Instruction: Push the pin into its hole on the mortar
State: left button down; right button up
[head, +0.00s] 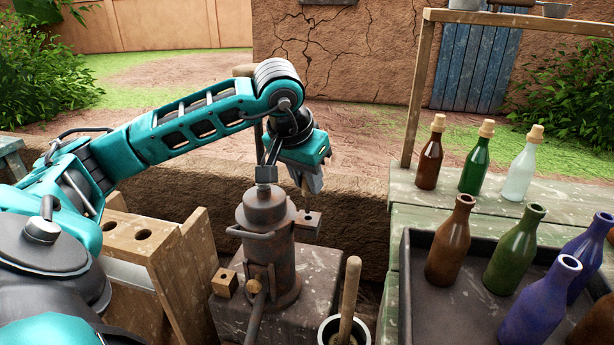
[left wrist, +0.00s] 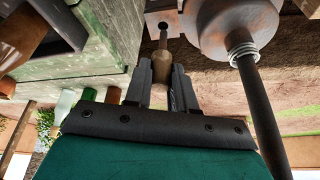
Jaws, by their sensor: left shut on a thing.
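The mortar (head: 268,235) is a rusty brown metal cylinder standing upright on a stone block. A small wooden block with a hole (head: 307,222) sticks out from its right side; this block also shows in the left wrist view (left wrist: 155,18). My left gripper (head: 314,184) is just above that block, pointing down. In the left wrist view my left gripper (left wrist: 163,78) is shut on the wooden handle of the pin (left wrist: 161,62). The pin's thin dark shaft reaches to the block at the hole; how deep it sits is unclear. My right gripper is not in view.
A dark rod (left wrist: 262,110) rises from the mortar's top, close beside my left gripper. A wooden rack (head: 150,235) stands left, a cup with a wooden stick (head: 349,300) in front. A tray of bottles (head: 405,290) fills the right.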

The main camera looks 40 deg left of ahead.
aim_at(305, 195)
pick_arm(q)
jog(key=shift+n, duration=0.4)
dwell(0.8)
jog(key=shift+f, duration=0.15)
jog(key=shift+f+b, duration=1)
jog(key=shift+f, duration=0.15)
jog(key=shift+f+b, duration=1.3)
jog(key=shift+f, duration=0.25)
jog(key=c, duration=0.9)
grip_release()
jog(key=shift+c, duration=0.2)
jog(key=shift+o, duration=0.4)
